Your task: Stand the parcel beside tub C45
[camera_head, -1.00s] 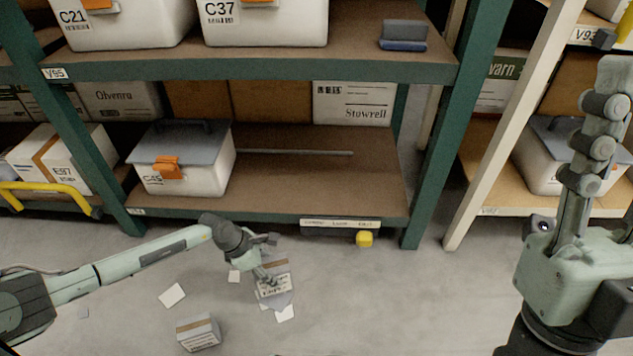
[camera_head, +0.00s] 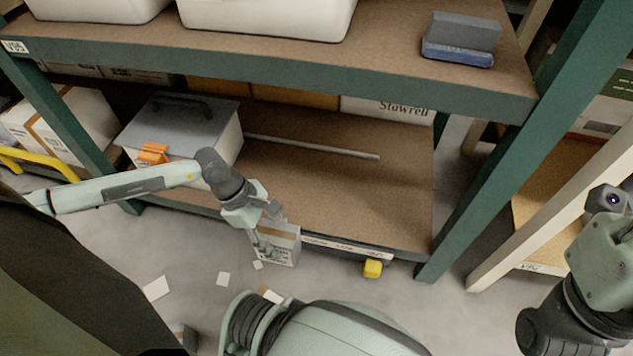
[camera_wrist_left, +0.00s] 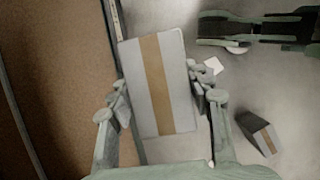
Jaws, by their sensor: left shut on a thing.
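The parcel (camera_head: 284,244) is a small pale grey box with a brown tape stripe. My left gripper (camera_head: 262,242) is shut on it and holds it in front of the lower shelf's front edge, above the floor. In the left wrist view the parcel (camera_wrist_left: 137,88) sits between both fingers of the left gripper (camera_wrist_left: 158,95). Tub C45 (camera_head: 219,143) is white with a grey handled lid and an orange clip. It stands on the lower shelf at left, behind my left arm, which hides its label.
The lower shelf (camera_head: 385,190) is bare right of the tub, except for a thin grey rod (camera_head: 315,148) lying along it. The upper shelf (camera_head: 390,75) hangs above, and a green upright (camera_head: 490,160) bounds the right. Another small box (camera_wrist_left: 260,134) and paper scraps lie on the floor.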

